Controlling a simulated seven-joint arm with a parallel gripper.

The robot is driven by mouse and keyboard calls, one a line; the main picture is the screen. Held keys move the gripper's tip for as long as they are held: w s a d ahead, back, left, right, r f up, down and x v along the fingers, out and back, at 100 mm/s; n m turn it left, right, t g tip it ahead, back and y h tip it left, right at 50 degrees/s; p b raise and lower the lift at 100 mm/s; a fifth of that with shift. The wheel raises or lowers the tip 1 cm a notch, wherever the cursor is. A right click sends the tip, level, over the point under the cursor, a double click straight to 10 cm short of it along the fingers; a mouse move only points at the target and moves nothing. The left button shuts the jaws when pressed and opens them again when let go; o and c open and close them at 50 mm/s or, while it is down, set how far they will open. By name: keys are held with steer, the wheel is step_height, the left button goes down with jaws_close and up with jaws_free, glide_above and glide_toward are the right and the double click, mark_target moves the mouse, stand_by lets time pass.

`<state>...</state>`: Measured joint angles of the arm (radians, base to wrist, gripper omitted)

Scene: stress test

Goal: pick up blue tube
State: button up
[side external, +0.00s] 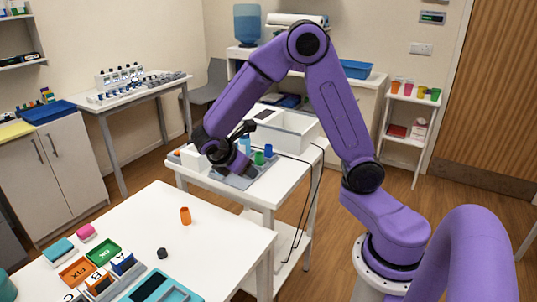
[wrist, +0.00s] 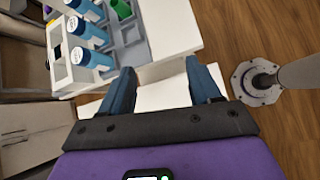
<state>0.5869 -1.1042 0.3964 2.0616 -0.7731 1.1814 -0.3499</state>
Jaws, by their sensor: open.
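In the side view, a light blue tube (side external: 245,145) and a green tube (side external: 259,158) stand at the grey tray (side external: 236,182) on the small white table. My gripper (side external: 238,162) is low over that tray, just left of the tubes. My gripper (wrist: 160,88) is open there. Nothing shows between its fingers except white surface, and the tubes are left of them.
Dark cables (side external: 316,185) hang at the table's right edge. The front table (side external: 205,245) holds an orange cup (side external: 185,216), a black cap (side external: 162,253) and labelled bins (side external: 103,252). Its middle is mostly clear.

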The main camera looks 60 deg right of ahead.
steer(key=w+d+f+n+g+h, duration=0.1)
steer(key=w+d+f+n+h, duration=0.2)
steer(key=w+d, duration=0.7)
steer(key=h, duration=0.1)
glide_toward(266, 147)
steer(key=d, duration=0.1)
steer(key=d+f, duration=0.1)
steer(key=shift+s+d+f+m, duration=0.1)
steer(key=shift+s+d+m, duration=0.2)
steer(key=shift+s+d, duration=0.1)
steer(key=shift+w+x, duration=0.1)
steer(key=shift+x, duration=1.4)
steer(key=shift+w+x, duration=0.15)
steer(key=shift+x, duration=1.4)
steer(key=shift+a, duration=0.1)
steer(key=c, duration=1.1)
